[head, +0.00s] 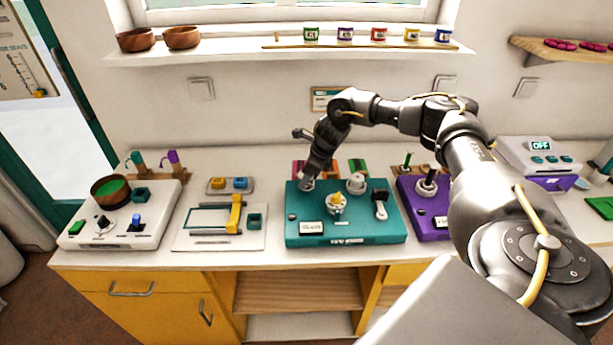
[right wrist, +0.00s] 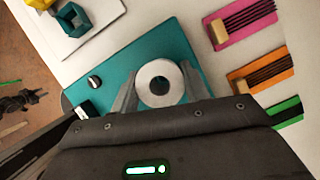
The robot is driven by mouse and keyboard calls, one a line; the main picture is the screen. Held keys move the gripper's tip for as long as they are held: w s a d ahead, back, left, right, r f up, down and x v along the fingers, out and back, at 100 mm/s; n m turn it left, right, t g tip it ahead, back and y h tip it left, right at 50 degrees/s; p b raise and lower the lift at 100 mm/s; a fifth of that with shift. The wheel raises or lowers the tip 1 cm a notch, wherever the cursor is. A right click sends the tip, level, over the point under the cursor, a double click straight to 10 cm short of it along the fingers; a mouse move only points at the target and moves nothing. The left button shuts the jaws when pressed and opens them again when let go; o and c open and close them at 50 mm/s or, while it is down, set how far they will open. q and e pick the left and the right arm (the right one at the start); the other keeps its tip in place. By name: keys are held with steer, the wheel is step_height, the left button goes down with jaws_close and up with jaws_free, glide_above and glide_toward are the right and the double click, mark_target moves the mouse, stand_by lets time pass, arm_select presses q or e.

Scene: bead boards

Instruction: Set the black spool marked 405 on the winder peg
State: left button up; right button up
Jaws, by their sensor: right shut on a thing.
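My right gripper (head: 306,184) reaches down over the back left corner of the teal board (head: 293,238). In the right wrist view its fingers (right wrist: 160,92) are shut on a round spool (right wrist: 144,77) with a pale ring face and a dark centre. The teal board (right wrist: 115,65) lies beneath it. No 405 mark can be read, and the spool's side is hidden. On the board are a pale round part (head: 356,183), a yellow and white part (head: 336,204) and a black handle (head: 379,198). I cannot tell which is the winder peg. My left gripper is out of view.
A white board with a yellow arm (head: 235,215) stands left of the teal board, and a purple board (head: 425,222) stands right. Pink (right wrist: 240,20), orange (right wrist: 258,75) and green (right wrist: 288,112) cards lie behind. The counter's front strip is clear.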

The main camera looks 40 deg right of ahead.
steer(key=shift+f, duration=0.2)
steer(key=shift+f+b, duration=0.75)
steer(key=shift+f, duration=0.1)
steer(key=o, duration=1.1)
step_height(320, 180, up, 7)
steer(key=p, duration=0.5)
steer(key=shift+r, duration=0.1)
